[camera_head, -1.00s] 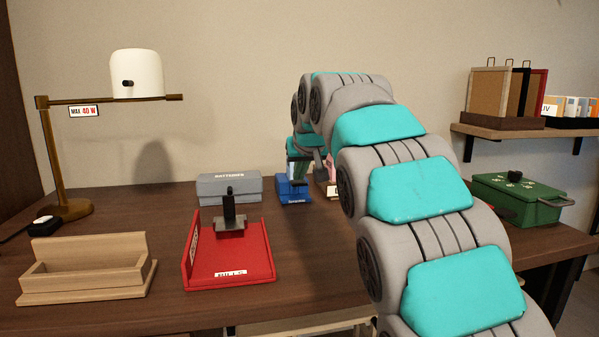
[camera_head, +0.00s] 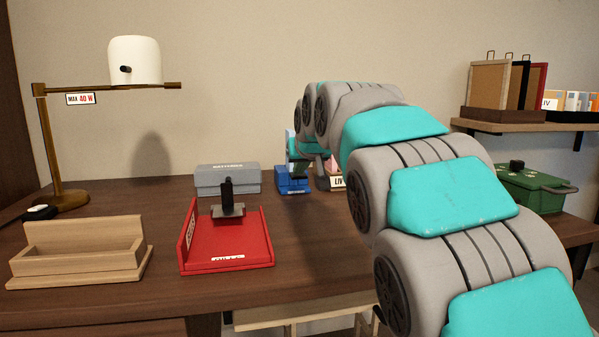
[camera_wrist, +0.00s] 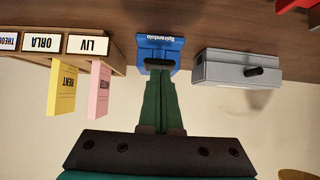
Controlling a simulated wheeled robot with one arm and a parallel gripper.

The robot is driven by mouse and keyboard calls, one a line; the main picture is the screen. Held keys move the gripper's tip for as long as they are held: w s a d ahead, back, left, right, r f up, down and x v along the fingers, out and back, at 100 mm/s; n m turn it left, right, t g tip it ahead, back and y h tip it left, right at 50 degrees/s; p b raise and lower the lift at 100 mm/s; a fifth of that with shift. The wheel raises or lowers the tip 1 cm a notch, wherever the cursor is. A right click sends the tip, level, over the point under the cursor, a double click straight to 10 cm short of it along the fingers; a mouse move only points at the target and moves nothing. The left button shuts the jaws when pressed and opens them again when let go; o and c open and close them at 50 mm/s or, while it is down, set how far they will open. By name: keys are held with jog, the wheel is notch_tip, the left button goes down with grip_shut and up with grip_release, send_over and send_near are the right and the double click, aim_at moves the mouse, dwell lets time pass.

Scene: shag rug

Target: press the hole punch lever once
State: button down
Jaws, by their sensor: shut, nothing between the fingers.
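A blue device labelled "Spirandolo" (camera_head: 293,186), which I take for the hole punch, stands at the back of the brown desk. In the wrist view it shows upside down at the top middle (camera_wrist: 160,44). My gripper (camera_wrist: 158,68) is shut and empty, its green fingers together. The dark fingertips overlap the edge of the blue device in the wrist view; I cannot tell whether they touch it. In the head view my gripper (camera_head: 298,168) shows small and dark above the device.
A grey box (camera_head: 207,184) stands left of the device, a card holder (camera_wrist: 122,58) with name labels beside it on the other side. A red tray (camera_head: 243,252) and wooden holder (camera_head: 75,265) lie nearer. A green box (camera_head: 540,186) stands right.

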jog(key=shift+s+d+f+t+y+b, duration=0.15)
jog(key=shift+s+f+t+b, duration=0.1)
jog(key=shift+f+t+b, duration=0.35)
jog(key=shift+s+a+f+t+y+b, duration=0.1)
jog(key=shift+s+f+t+y+b, duration=0.2)
jog(key=shift+b, duration=0.4)
jog(key=shift+f, duration=0.25)
jog(key=shift+d+f, duration=0.1)
jog(key=shift+f, duration=0.05)
jog(key=shift+r+p, duration=0.3)
jog(key=shift+r, duration=0.45)
